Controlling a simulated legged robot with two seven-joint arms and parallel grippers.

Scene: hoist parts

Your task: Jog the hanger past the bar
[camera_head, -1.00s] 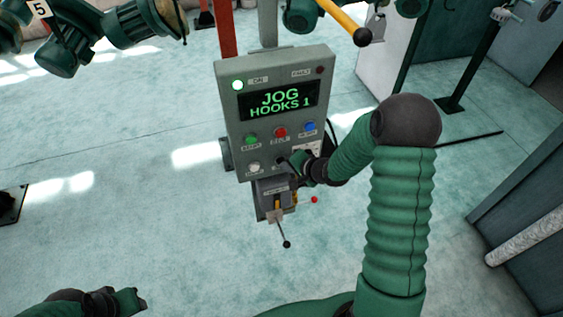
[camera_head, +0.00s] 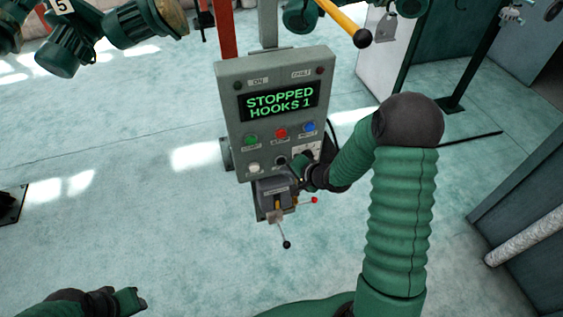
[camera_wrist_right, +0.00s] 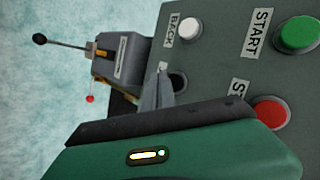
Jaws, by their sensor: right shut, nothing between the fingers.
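The grey control box (camera_head: 238,130) stands mid-view in the head view, its green display (camera_head: 279,101) reading "STOPPED HOOKS 1". The ON lamp (camera_head: 238,86) is dark. My right gripper (camera_head: 292,168) is shut and empty at the lower part of the panel. In the right wrist view its fingertips (camera_wrist_right: 160,76) are beside a dark round button (camera_wrist_right: 178,82), next to the white BACK button (camera_wrist_right: 190,28); contact cannot be told. My left gripper (camera_head: 130,299) is low at the left, far from the box; its jaw state is unclear. I cannot make out the hanger or bar for certain.
The panel also has a green START button (camera_wrist_right: 300,34) and a red button (camera_wrist_right: 270,112). A lever with a black knob (camera_head: 286,244) and a red-tipped one (camera_head: 314,199) stick out below. A yellow handle (camera_head: 342,20) hangs above right. Open floor lies left.

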